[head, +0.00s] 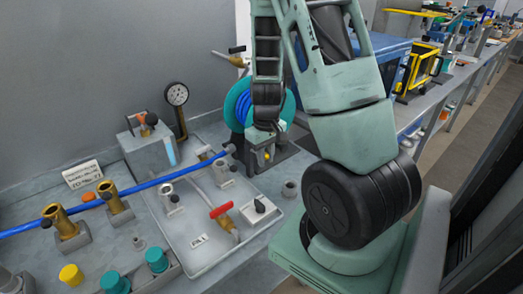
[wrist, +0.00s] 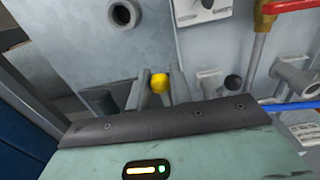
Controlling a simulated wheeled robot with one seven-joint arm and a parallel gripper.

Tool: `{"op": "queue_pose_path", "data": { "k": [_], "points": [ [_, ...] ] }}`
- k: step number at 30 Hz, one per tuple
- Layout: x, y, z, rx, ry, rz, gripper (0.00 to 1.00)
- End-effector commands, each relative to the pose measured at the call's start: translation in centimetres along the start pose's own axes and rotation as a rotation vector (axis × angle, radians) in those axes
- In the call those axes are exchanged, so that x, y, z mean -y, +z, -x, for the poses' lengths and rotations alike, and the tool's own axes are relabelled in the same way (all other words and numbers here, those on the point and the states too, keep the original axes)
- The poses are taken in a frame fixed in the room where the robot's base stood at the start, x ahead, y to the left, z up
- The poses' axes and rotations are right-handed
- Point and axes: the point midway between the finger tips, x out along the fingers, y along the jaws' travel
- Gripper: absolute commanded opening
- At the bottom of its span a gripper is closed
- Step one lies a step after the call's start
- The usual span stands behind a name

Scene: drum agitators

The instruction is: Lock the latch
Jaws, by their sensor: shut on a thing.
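A small yellow ball knob (head: 267,156), which looks like the latch's handle, shows just below my gripper (head: 262,157) in the head view. In the wrist view the yellow knob (wrist: 159,83) sits between the two grey fingers of my gripper (wrist: 159,88), which are shut on it. The dark edge of my gripper's body hides the lower part of the fingers and the base below the knob. The rest of the latch is not clear, so I cannot tell its position.
A black ball knob (wrist: 233,82) stands right of my gripper. A red-handled valve (head: 221,211) and a blue hose (head: 135,188) lie left of my arm in the head view. A teal hose reel (head: 236,104) stands close behind my gripper. A gauge (head: 177,94) stands farther left.

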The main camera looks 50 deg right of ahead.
Motion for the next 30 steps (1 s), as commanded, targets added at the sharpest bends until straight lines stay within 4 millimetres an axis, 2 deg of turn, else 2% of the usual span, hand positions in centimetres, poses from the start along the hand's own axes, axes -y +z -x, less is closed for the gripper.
{"op": "queue_pose_path", "data": {
  "k": [15, 30],
  "points": [
    [0.0, 0.1, -3.2, 0.003, -0.001, 0.000, 0.05],
    [0.1, 0.0, -3.6, 0.003, -0.002, 0.000, 0.05]
  ]
}}
